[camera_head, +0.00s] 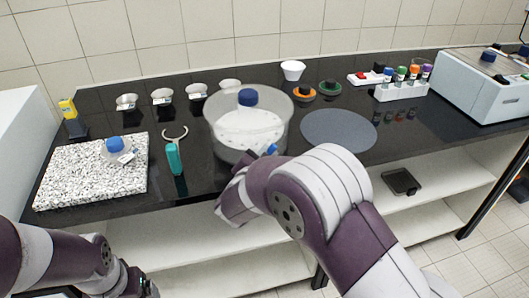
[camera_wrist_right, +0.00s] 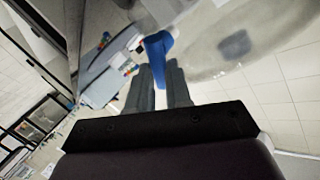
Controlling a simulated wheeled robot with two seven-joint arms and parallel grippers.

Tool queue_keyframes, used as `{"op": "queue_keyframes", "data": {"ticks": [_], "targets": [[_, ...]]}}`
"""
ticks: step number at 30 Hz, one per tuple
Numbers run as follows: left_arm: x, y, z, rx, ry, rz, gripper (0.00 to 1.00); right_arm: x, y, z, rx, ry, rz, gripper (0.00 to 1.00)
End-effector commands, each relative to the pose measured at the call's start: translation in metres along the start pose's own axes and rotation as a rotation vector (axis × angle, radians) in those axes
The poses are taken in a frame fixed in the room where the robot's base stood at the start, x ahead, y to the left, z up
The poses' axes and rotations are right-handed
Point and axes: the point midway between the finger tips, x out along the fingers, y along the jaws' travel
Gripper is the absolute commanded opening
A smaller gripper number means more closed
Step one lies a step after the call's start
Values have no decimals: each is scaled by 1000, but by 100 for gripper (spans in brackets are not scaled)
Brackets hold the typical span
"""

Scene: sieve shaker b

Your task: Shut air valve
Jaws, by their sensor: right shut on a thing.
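The air valve's blue handle (camera_head: 270,149) is at the front right of a clear round glass vessel (camera_head: 222,140). In the right wrist view the blue handle (camera_wrist_right: 157,45) stands between and just beyond the fingertips. My right gripper (camera_wrist_right: 160,72) is shut on this handle. In the head view my right wrist and forearm hide most of the fingers. My left gripper (camera_head: 135,286) is low at the left, partly cut off by the picture's bottom edge, and its fingers cannot be made out clearly.
A speckled stone slab (camera_head: 75,185) with a blue-capped item is at the left. A teal-handled tool (camera_head: 174,158) lies next to it. Small dishes (camera_head: 162,97) line the back. A grey disc (camera_head: 339,130) lies right of the vessel. A pale machine (camera_head: 487,88) stands far right.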

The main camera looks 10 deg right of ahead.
Motion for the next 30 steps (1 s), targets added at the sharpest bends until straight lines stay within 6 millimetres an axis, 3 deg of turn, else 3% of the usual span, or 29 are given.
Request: {"op": "queue_keyframes", "data": {"ticks": [11, 30], "targets": [[-7, 0, -1, 0, 0, 0, 88, 6, 9, -2, 292, -197, 50, 0], [23, 0, 3, 0, 0, 0, 88, 13, 21, 3, 693, -469, 116, 0]]}}
